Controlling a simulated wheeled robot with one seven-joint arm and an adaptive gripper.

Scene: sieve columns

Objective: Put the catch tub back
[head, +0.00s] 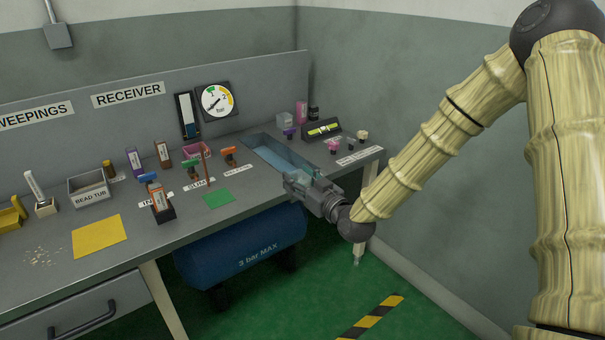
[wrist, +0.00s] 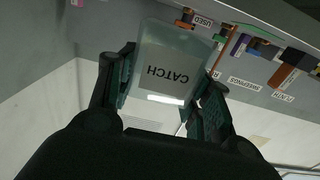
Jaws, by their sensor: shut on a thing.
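In the head view my gripper (head: 308,185) is at the front edge of the bench, beside the blue-lined recess (head: 270,152). The tub is small and mostly hidden by the fingers there. I cannot tell whether it touches the bench.
On the grey bench (head: 255,200) stand a READ TUB box (head: 88,190), an orange-labelled block (head: 162,206) and several small coloured valves. A green mat (head: 218,198) and a yellow mat (head: 99,236) lie bare. A blue tank (head: 240,250) is below; a level (head: 322,129) stands beyond the recess.

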